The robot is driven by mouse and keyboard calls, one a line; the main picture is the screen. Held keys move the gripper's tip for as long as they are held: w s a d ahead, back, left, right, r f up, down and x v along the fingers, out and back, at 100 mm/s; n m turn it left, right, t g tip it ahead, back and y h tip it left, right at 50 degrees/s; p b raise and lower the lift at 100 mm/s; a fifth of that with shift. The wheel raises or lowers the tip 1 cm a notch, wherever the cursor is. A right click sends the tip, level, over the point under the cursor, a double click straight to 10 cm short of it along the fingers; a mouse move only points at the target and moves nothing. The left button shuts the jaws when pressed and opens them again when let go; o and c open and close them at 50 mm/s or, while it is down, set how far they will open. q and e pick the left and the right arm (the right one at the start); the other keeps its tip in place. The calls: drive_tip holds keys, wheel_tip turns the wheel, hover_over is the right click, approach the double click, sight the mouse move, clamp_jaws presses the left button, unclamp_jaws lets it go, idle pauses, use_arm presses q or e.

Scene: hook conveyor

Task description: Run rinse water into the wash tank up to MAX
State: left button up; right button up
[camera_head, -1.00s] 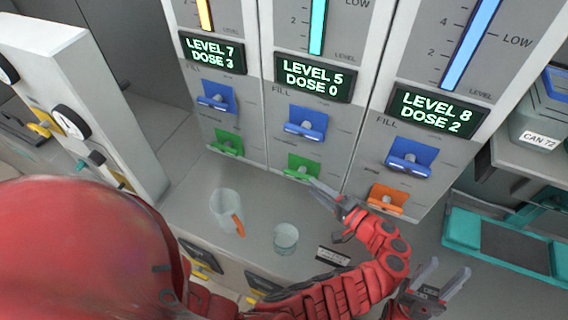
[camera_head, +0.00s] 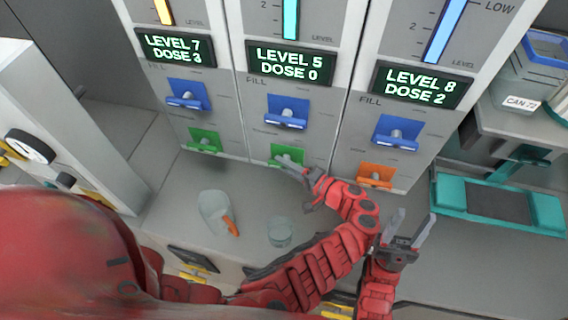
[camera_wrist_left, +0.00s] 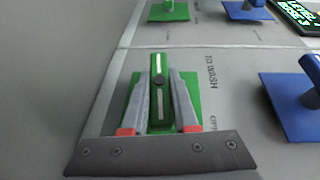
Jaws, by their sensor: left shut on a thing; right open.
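The middle panel's display (camera_head: 291,65) reads LEVEL 5, DOSE 0. Below it are a blue fill lever (camera_head: 287,112) and a green valve (camera_head: 286,154). My left gripper (camera_head: 288,162) is at this green valve. In the left wrist view, my left gripper (camera_wrist_left: 160,105) has its fingers on both sides of the green handle (camera_wrist_left: 159,90), shut on it. The plate by the handle carries lettering ending in "WASH". My right gripper (camera_head: 410,232) is open and empty, to the right of my left forearm. I cannot make out a wash tank or MAX mark.
The left display (camera_head: 176,48) reads LEVEL 7, DOSE 3; the right display (camera_head: 421,84) reads LEVEL 8, DOSE 2. A teal tray (camera_head: 452,196) lies at right.

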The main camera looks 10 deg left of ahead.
use_arm(q)
clamp_jaws()
drive_tip(key=shift+f+b, duration=0.35)
drive_tip(key=shift+b, duration=0.65)
drive_tip(key=shift+r+y, duration=0.1)
drive_tip(key=shift+y, duration=0.3)
drive_tip(key=shift+r, duration=0.2)
drive_tip(key=o, duration=0.6)
unclamp_jaws()
drive_tip(key=shift+o, duration=0.2)
drive_tip(key=shift+d, duration=0.1)
